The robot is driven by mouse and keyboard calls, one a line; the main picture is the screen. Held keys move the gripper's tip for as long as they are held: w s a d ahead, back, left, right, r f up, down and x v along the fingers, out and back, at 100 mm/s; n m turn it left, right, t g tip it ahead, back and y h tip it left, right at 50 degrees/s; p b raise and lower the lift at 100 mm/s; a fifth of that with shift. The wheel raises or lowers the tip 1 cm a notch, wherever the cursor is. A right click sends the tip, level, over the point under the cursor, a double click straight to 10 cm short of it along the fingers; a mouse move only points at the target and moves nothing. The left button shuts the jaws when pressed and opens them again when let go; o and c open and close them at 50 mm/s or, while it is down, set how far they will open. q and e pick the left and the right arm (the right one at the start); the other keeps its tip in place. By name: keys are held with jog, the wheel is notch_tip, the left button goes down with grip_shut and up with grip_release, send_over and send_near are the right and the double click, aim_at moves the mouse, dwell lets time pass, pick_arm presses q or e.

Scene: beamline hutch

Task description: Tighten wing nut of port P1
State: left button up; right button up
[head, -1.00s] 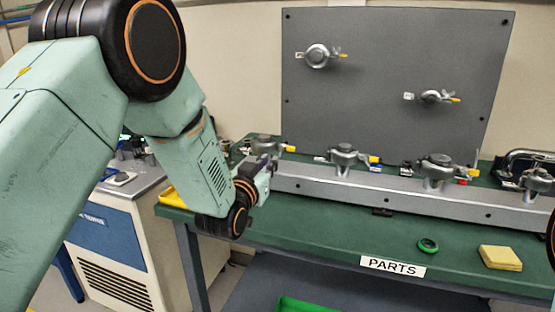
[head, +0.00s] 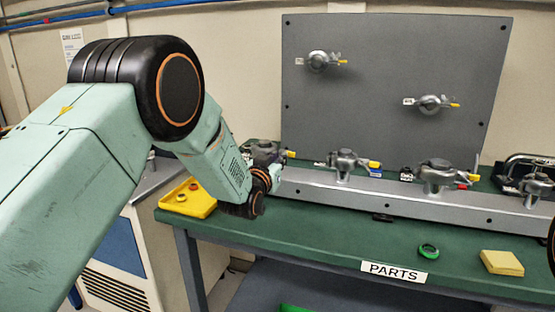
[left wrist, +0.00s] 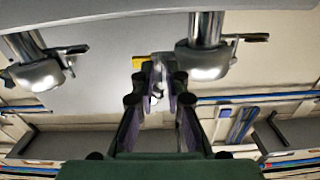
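Several ports with wing nuts show in the head view; their labels are too small to read, so I cannot tell which is P1. The leftmost rail port (head: 265,150) has a yellow-tipped wing nut (head: 291,154). My left wrist is just in front of it, and the arm hides most of the hand.
The grey rail (head: 400,200) carries more ports to the right. Two ports are on the upright grey panel (head: 390,60). A yellow tray (head: 190,205) with small rings lies at the left table end. A green ring (head: 428,251) and a yellow block (head: 502,262) lie near the front edge.

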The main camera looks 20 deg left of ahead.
pick_arm(q)
jog(key=shift+c, duration=0.3)
jog(key=shift+s+r, duration=0.1)
jog(key=shift+s, duration=0.05)
grip_shut()
jog(key=m, duration=1.6)
jog(key=f+m, duration=0.1)
jog(key=m, duration=0.7)
jog(key=shift+d, duration=0.15)
dwell(0.4)
